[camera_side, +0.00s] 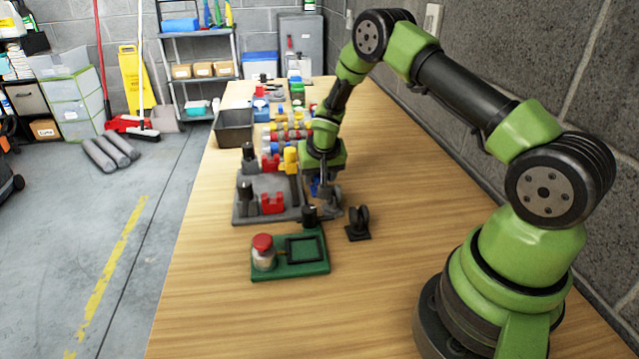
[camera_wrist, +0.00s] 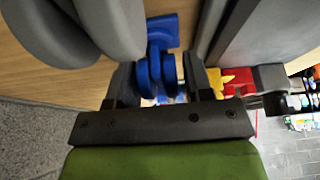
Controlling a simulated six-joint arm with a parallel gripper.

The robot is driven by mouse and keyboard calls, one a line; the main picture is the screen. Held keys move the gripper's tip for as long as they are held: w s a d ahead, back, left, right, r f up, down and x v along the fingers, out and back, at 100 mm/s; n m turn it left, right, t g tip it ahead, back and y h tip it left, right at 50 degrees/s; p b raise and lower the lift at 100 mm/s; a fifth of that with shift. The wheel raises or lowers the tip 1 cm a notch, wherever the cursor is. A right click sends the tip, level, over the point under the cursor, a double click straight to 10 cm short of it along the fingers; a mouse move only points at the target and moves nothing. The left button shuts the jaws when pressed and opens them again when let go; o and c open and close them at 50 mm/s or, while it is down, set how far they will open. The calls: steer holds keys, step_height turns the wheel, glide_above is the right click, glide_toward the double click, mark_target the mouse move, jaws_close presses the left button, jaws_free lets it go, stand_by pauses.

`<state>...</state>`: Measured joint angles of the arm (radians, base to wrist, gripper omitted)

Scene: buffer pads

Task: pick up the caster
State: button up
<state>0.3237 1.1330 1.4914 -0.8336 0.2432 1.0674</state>
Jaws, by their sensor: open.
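A blue caster (camera_wrist: 162,65) shows in the wrist view between the two fingers of my gripper (camera_wrist: 158,82). My gripper is open, with a finger on each side of the caster; I cannot tell whether either finger touches it. In the side view my gripper (camera_side: 326,190) is low over the table beside the grey fixture, and only a bit of the blue caster (camera_side: 314,187) shows, mostly hidden by the fingers. A separate black caster (camera_side: 358,222) stands on the bare table, nearer the side camera.
The grey fixture (camera_side: 247,212) with red, yellow and dark parts is left of my gripper. A green base (camera_side: 315,267) with a red button (camera_side: 262,241) is in front. Large grey rounded shapes (camera_wrist: 75,30) crowd the wrist view's upper left.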

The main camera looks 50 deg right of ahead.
steer(key=shift+w+d+f, duration=0.1)
steer(key=shift+w+f, duration=0.05)
steer(key=shift+f, duration=0.3)
steer(key=c, duration=0.7)
